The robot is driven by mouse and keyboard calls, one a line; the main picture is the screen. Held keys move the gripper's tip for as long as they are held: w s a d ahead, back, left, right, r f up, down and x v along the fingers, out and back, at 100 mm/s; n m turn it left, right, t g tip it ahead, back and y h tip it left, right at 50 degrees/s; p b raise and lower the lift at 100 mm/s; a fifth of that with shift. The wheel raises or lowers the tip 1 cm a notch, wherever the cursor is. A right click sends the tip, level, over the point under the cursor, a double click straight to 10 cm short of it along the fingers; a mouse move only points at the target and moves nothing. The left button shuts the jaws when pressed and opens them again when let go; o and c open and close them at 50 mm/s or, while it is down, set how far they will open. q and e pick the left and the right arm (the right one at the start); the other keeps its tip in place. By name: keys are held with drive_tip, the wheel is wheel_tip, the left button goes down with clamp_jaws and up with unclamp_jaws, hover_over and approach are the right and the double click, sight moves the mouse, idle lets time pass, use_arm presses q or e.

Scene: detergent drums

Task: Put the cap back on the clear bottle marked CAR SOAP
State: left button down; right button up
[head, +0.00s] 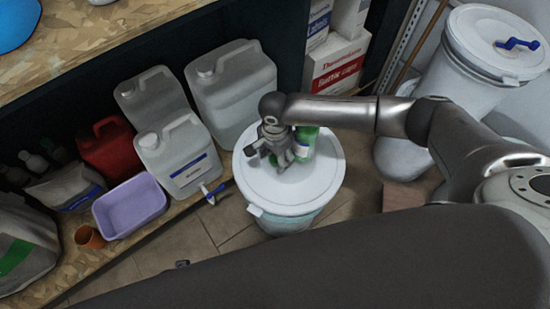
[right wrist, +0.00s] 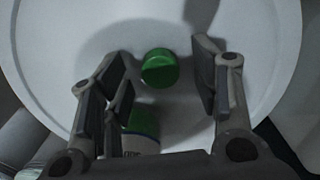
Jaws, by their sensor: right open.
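A green round cap (right wrist: 159,68) shows in the right wrist view against the white lid (right wrist: 60,60) of a drum, between the fingers of my right gripper (right wrist: 160,85). The gripper is open, with a gap on each side of the cap. A bottle with green contents and a white and blue label (right wrist: 140,138) stands close by, partly hidden by the gripper. The cap is hidden there. My left gripper is not in view.
A low wooden shelf at left holds white jugs (head: 180,165), a red can (head: 106,150), a lilac basin (head: 130,207) and an orange cup (head: 89,238). Boxes (head: 338,68) stand behind the drum. Another white drum (head: 480,60) is at right. The lid's front is clear.

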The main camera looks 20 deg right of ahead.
sight(275, 158)
drive_tip(key=shift+f, duration=0.1)
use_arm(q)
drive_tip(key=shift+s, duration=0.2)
use_arm(e)
drive_tip(key=c, duration=0.8)
drive_tip(key=shift+o, duration=0.2)
